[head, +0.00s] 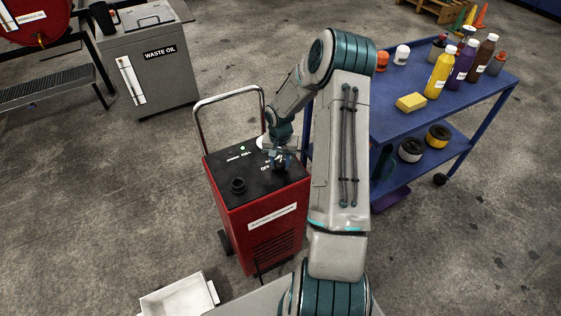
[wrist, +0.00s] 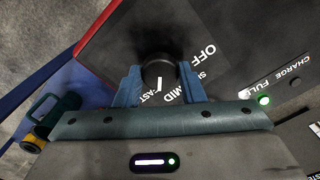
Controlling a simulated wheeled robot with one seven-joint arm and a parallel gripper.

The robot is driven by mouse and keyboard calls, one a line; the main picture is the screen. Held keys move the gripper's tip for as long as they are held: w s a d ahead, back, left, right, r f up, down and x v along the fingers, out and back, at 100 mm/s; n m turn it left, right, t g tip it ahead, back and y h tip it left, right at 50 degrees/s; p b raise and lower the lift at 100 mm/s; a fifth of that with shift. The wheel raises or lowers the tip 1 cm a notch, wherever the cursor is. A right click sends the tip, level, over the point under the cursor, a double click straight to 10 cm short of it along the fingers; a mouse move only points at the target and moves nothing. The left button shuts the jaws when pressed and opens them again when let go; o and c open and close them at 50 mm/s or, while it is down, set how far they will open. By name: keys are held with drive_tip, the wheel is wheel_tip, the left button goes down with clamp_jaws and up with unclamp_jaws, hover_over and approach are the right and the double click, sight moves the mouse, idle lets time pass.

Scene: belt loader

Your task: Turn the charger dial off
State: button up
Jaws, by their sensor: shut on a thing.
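The red battery charger (head: 262,238) stands on the floor left of my arm, its black top panel facing up. In the head view my gripper (head: 280,162) is down at the back right of that panel, by the OFF label, and hides the dial. In the wrist view the round black dial (wrist: 159,66) sits between the two blue fingers of my gripper (wrist: 160,82), which are shut on it. OFF, a partly hidden label, MID and FAST are printed around it. The dial's white mark points toward the MID and FAST side; I cannot tell which exactly.
A black round knob (head: 238,185) stands on the panel's front left. A green light (wrist: 264,100) glows near CHARGE and FULL. The charger's metal handle (head: 228,96) rises behind. A blue cart (head: 400,140) with bottles is at right, a white bin (head: 180,298) in front.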

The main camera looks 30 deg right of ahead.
sight(280, 162)
drive_tip(key=n+b, duration=0.1)
drive_tip(key=n, duration=0.3)
drive_tip(key=shift+w+n, duration=0.1)
drive_tip(key=shift+n, duration=0.2)
drive_tip(key=n+b, duration=0.1)
drive_tip(key=n, duration=0.9)
drive_tip(key=shift+n, duration=0.4)
drive_tip(key=shift+n+p, duration=0.35)
drive_tip(key=shift+n, duration=2.25)
drive_tip(key=o, duration=1)
wheel_tip(280, 162, up, 14)
drive_tip(key=shift+f+b, duration=0.1)
drive_tip(key=shift+b, duration=0.3)
